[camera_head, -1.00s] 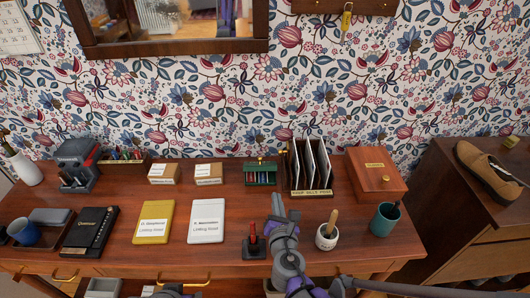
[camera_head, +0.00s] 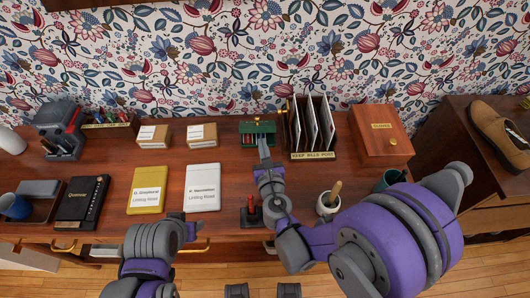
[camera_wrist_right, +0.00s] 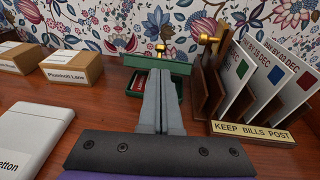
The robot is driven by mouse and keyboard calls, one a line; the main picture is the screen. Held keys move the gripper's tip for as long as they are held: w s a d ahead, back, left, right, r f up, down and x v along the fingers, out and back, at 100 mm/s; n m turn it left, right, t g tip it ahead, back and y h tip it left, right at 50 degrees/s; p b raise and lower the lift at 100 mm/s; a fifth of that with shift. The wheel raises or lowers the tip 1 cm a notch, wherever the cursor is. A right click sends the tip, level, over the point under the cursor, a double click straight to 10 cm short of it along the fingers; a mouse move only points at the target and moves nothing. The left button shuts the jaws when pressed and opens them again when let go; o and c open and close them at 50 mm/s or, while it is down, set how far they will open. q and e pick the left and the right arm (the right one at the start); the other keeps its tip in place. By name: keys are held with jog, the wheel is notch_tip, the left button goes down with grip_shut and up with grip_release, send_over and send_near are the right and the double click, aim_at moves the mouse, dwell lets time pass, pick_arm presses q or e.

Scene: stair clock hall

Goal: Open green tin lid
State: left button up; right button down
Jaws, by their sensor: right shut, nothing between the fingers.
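The green tin (camera_head: 258,127) stands at the back of the desk. It also shows in the right wrist view (camera_wrist_right: 180,87), where its green lid (camera_wrist_right: 157,63) with a gold knob (camera_wrist_right: 160,47) sits raised at the back. Reddish contents show below the lid, so the tin looks at least partly open. My right gripper (camera_head: 263,146) is shut and empty, its fingertips at the front of the tin. In the right wrist view the fingers (camera_wrist_right: 159,75) cover the tin's middle; contact cannot be told.
A bill rack (camera_head: 312,155) stands close right of the tin, with a wooden box (camera_head: 381,146) beyond. Small cartons (camera_head: 202,135) stand left. A white book (camera_head: 202,187), a red-handled stamp (camera_head: 251,205) and a pot (camera_head: 324,209) lie nearer the front edge.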

aim_at(259, 126)
jog(key=x, duration=0.4)
jog(key=r+p+x, duration=0.1)
jog(key=x, duration=0.1)
jog(key=shift+w, duration=0.15)
pick_arm(q)
jog(key=shift+r, duration=0.85)
pick_arm(e)
jog(key=shift+w+r, duration=0.15)
jog(key=shift+w, duration=0.4)
jog(key=shift+w+r, duration=0.25)
jog(key=shift+w, duration=0.25)
jog(key=shift+w+r, duration=0.3)
jog(key=shift+w, duration=0.2)
pick_arm(q)
jog(key=shift+w+f+b, duration=0.15)
jog(key=shift+f+b, duration=0.25)
jog(key=shift+f, duration=0.25)
pick_arm(e)
jog(key=w, duration=0.1)
jog(key=w+r, duration=0.1)
jog(key=w, duration=0.1)
jog(key=shift+w+a, duration=0.1)
jog(key=shift+w, duration=0.05)
pick_arm(q)
jog(key=shift+f+b, duration=0.45)
pick_arm(e)
jog(key=shift+w+r, duration=0.1)
jog(key=shift+w, duration=1.65)
